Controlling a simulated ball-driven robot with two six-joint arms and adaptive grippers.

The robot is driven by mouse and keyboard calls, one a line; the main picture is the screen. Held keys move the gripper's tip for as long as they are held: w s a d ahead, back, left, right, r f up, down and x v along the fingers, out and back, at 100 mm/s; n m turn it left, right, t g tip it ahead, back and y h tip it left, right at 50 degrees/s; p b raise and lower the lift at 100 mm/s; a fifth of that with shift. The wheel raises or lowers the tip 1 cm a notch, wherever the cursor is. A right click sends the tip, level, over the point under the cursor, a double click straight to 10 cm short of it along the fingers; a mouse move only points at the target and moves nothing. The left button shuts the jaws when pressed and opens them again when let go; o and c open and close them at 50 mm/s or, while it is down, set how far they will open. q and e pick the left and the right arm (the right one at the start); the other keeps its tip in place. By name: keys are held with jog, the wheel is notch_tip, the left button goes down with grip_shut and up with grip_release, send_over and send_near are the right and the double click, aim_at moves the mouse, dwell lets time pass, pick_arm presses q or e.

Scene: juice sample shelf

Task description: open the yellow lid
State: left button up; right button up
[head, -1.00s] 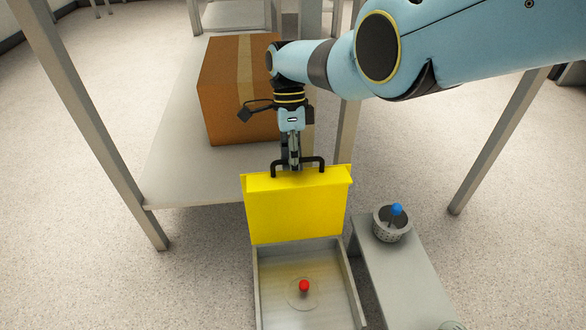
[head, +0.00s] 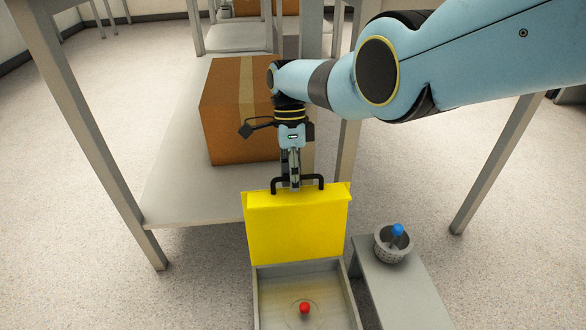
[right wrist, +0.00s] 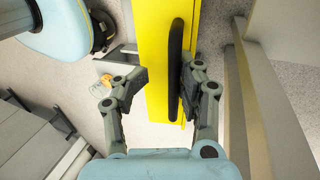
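The yellow lid (head: 297,230) stands upright at the far edge of a shallow grey box (head: 256,298), so the box is uncovered. The lid's black handle (head: 319,181) is at its top. My right gripper (head: 294,184) reaches down to the handle from above. In the right wrist view, the fingers of my right gripper (right wrist: 160,84) are apart. The handle bar (right wrist: 175,65) lies between them, close to or touching the right finger and clear of the left one. A red-topped object (head: 305,308) sits in the box. My left gripper is not in view.
A cardboard box (head: 237,115) stands on a grey shelf (head: 180,195) behind the lid. A small basket (head: 391,248) with a blue-topped item (head: 397,230) stands on a narrow ledge (head: 405,290) at right. Metal posts (head: 100,150) frame the area.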

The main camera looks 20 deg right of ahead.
notch_tip(320, 180, up, 10)
dwell(0.5)
dwell(0.3)
